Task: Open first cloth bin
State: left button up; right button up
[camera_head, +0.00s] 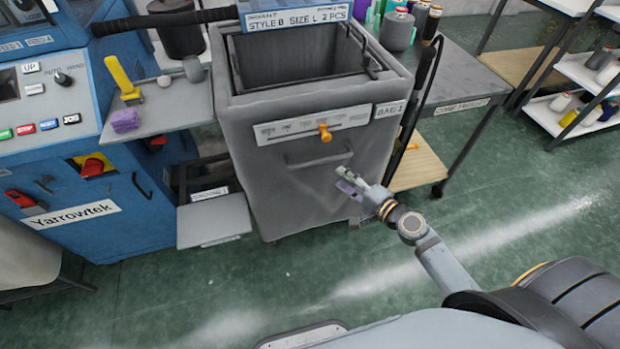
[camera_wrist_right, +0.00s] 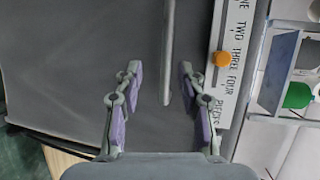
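The grey cloth bin (camera_head: 355,155) stands in the middle of the head view, with a tag reading what looks like "BAG 1" on its front edge. Its top shows a dark hollow interior. On its front are a white number strip (camera_head: 285,131) with an orange knob (camera_head: 325,133), and a grey bar handle (camera_head: 318,160) below. My right gripper (camera_head: 346,180) is open and empty, in front of the bin, right of and slightly below the handle. In the right wrist view, the handle (camera_wrist_right: 168,50) points down between the open fingers (camera_wrist_right: 158,78); contact cannot be told. My left gripper is not in view.
A blue Yarrowtek machine (camera_head: 75,215) stands left, with a grey shelf (camera_head: 175,118) beside the bin. A dark pole (camera_head: 422,85) stands at the bin's right edge, before a grey table (camera_head: 470,85). The green floor (camera_head: 260,290) in front is clear.

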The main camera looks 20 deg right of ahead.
aim_at(320, 159)
pick_arm(q)
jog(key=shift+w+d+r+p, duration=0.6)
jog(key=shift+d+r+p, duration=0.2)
jog(key=shift+p, duration=0.1)
pick_arm(e)
jog(key=x, duration=0.3)
jog(key=r+x, duration=0.1)
jog(key=x, duration=0.6)
jog(key=shift+w+a+r, duration=0.1)
jog(key=shift+w+a, duration=0.25)
grip_shut()
